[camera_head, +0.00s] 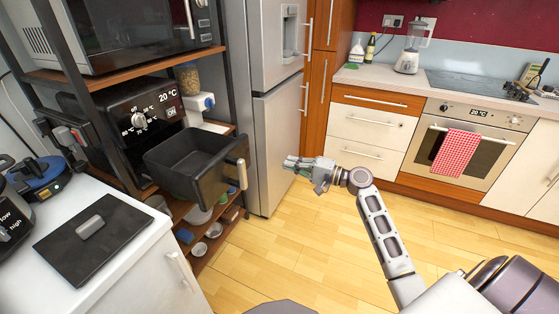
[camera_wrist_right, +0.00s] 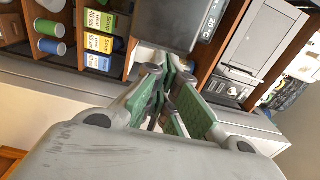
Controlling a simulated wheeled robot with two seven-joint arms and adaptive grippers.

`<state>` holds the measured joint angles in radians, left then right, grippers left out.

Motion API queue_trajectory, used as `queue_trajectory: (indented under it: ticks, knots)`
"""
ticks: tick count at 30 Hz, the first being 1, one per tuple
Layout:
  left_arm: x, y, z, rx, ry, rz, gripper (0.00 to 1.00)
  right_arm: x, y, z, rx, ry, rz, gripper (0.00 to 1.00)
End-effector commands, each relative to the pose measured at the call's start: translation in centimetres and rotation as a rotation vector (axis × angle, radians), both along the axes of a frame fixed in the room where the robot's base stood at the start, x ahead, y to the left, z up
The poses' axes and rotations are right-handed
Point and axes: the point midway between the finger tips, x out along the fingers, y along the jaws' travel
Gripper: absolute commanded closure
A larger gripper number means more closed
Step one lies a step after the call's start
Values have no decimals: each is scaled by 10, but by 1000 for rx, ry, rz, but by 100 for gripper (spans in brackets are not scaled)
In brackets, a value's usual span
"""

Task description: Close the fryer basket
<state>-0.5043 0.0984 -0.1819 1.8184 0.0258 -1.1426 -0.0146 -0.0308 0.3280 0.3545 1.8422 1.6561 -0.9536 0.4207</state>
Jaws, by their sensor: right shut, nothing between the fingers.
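The fryer (camera_head: 128,112) is a black unit with a dial and a 20 °C display, on the shelf rack at left in the head view. Its black basket (camera_head: 190,165) is pulled out well past the fryer front, open at the top, with its handle (camera_head: 240,172) facing right. My right gripper (camera_head: 288,163) is shut and empty, to the right of the handle and apart from it. In the right wrist view, its green-padded fingers (camera_wrist_right: 172,88) are together, below a dark body (camera_wrist_right: 168,24) beside a 20 °C display. My left gripper is not in view.
A fridge (camera_head: 270,130) stands close behind the basket. A white counter (camera_head: 130,260) with a black lid-like panel (camera_head: 92,238) is in front of the rack. A microwave (camera_head: 120,35) sits above the fryer. The wooden floor (camera_head: 300,240) is clear.

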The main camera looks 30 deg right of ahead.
Motion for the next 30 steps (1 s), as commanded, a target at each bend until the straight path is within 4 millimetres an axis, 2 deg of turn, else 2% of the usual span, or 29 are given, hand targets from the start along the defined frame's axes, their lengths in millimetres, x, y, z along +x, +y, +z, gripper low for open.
queue_trajectory:
  ticks: [30]
  knots:
    - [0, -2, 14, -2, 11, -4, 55, 83, 65, 0, 0, 0, 0, 100]
